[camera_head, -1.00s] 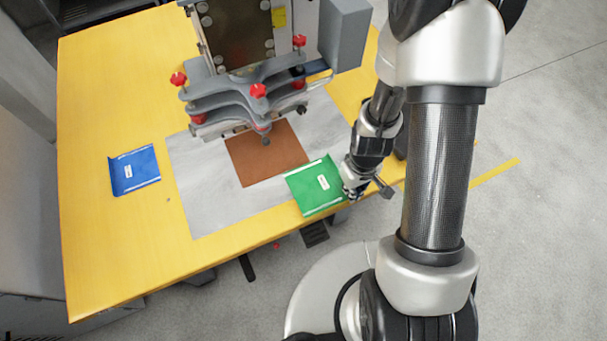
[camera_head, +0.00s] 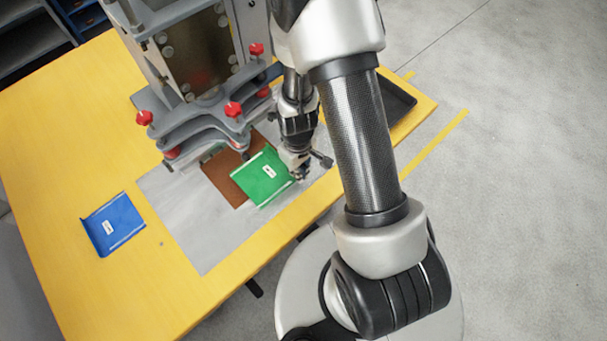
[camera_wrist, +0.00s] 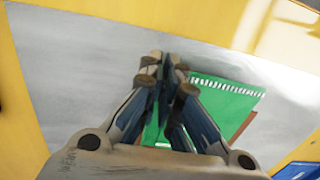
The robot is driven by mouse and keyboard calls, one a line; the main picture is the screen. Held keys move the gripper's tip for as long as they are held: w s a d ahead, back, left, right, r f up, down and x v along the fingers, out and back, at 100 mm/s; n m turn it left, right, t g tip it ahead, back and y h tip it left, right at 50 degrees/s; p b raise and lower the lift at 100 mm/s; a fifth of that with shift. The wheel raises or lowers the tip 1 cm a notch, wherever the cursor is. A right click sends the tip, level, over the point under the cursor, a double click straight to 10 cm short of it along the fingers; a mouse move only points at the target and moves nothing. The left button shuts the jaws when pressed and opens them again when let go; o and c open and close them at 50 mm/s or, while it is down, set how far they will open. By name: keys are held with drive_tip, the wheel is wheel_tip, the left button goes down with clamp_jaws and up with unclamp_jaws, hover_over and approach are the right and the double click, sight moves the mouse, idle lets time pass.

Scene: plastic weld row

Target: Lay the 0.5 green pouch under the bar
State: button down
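The green pouch (camera_head: 263,180) with a small white label lies slanted over the right part of the brown pad (camera_head: 219,180), in front of the press bar (camera_head: 205,133). I cannot tell whether it touches the pad. My gripper (camera_head: 301,174) is at the pouch's right edge, its fingers closed together on that edge. In the wrist view my gripper's fingers (camera_wrist: 165,65) meet with green between them, and the pouch (camera_wrist: 225,100) spreads out behind. The bar, with red knobs, stands above the pad's far side. The label's text is too small to read.
A blue pouch (camera_head: 113,224) lies on the yellow table (camera_head: 50,150) at left. A grey sheet (camera_head: 190,225) surrounds the pad. A dark tray (camera_head: 397,100) sits at the table's right end, behind my arm. The table's front left is clear.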

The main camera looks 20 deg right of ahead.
drive_tip(key=w+a, duration=0.1)
drive_tip(key=w, duration=0.4)
drive_tip(key=w+a, duration=0.1)
drive_tip(key=w, duration=0.2)
drive_tip(key=shift+a+f, duration=0.3)
drive_tip(key=shift+s+f+b, duration=0.1)
drive_tip(key=shift+f+b, duration=0.85)
drive_tip(key=shift+f, duration=0.05)
drive_tip(key=shift+f, duration=0.15)
idle(0.4)
drive_tip(key=c, duration=2.3)
unclamp_jaws()
drive_tip(key=o, duration=0.6)
drive_tip(key=shift+r+p, duration=0.95)
drive_tip(key=shift+r, duration=0.7)
drive_tip(key=shift+s+d+r+p, duration=0.15)
drive_tip(key=shift+s+d, duration=0.25)
drive_tip(key=shift+s, duration=0.9)
drive_tip(key=shift+s+d+r+p, duration=0.1)
drive_tip(key=shift+s+d+r, duration=0.25)
drive_tip(key=shift+s, duration=0.9)
drive_tip(key=shift+s+d+r+p, duration=0.1)
drive_tip(key=shift+s+d, duration=0.4)
drive_tip(key=shift+s, duration=0.8)
